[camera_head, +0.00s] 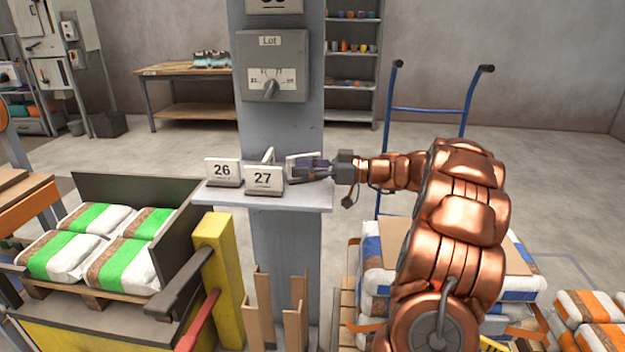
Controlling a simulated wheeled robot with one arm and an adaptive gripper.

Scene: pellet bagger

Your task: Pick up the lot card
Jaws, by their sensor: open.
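Small white lot cards stand on a narrow grey shelf (314,201) fixed to a column. The card marked 26 (222,172) is at the left, and the card marked 27 (264,178) is to its right, nearer the front. Another card (268,155) shows partly behind card 27. A further pale card (296,160) stands at the fingers, its face mostly hidden. My gripper (298,170) reaches in from the right, low over the shelf, open, with its fingers pointing left. I cannot tell whether the fingers touch that card.
A grey Lot dial box (272,66) is on the column above the shelf. A yellow post (219,275) and a bin of green-striped bags (75,235) are at the left. A blue hand truck (428,111) stands behind my arm. Bags are stacked at the lower right.

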